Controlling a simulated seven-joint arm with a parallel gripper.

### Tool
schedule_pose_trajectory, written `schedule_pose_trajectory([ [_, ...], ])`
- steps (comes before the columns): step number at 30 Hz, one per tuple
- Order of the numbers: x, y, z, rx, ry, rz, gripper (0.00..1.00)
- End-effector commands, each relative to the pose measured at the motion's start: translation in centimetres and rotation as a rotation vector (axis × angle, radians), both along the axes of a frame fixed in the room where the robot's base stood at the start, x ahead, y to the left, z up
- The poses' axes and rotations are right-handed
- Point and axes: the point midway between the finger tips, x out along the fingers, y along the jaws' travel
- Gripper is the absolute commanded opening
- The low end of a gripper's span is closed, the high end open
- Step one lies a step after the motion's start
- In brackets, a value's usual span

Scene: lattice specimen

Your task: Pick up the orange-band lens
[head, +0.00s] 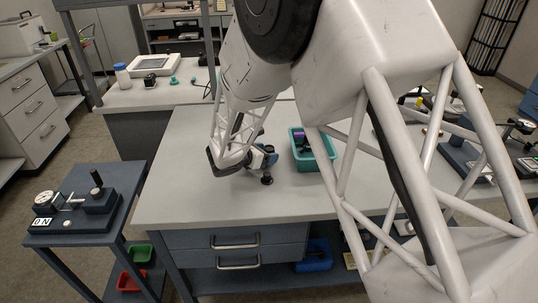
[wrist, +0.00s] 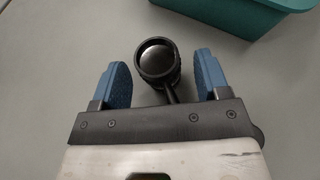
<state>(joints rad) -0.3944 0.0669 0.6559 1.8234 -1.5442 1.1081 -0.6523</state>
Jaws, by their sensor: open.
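A black, round lens-like piece with a glassy top and a thin stem (wrist: 157,60) is on the grey table in the wrist view. No orange band can be made out on it. My gripper (wrist: 162,66) is open, with one blue finger on each side of the piece and a gap at both sides. In the head view my gripper (head: 264,160) is low over the table, and a small dark piece (head: 267,180) shows just in front of it. My arm hides part of the table.
A teal bin (head: 318,163) with dark and purple items stands right of my gripper; its corner shows in the wrist view (wrist: 232,18). The table (head: 195,150) is clear to the left. A dark device (head: 75,205) sits on a lower side stand.

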Motion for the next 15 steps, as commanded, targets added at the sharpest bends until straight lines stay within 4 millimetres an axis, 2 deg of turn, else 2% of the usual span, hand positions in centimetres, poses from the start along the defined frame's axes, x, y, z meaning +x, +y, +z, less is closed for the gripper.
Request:
schedule_pose_trajectory([
  [9, -0.01, 0.00, 0.00, 0.000, 0.000, 0.000, 0.69],
  [11, -0.02, 0.01, 0.02, 0.000, 0.000, 0.000, 0.61],
  [15, -0.01, 0.01, 0.02, 0.000, 0.000, 0.000, 0.40],
])
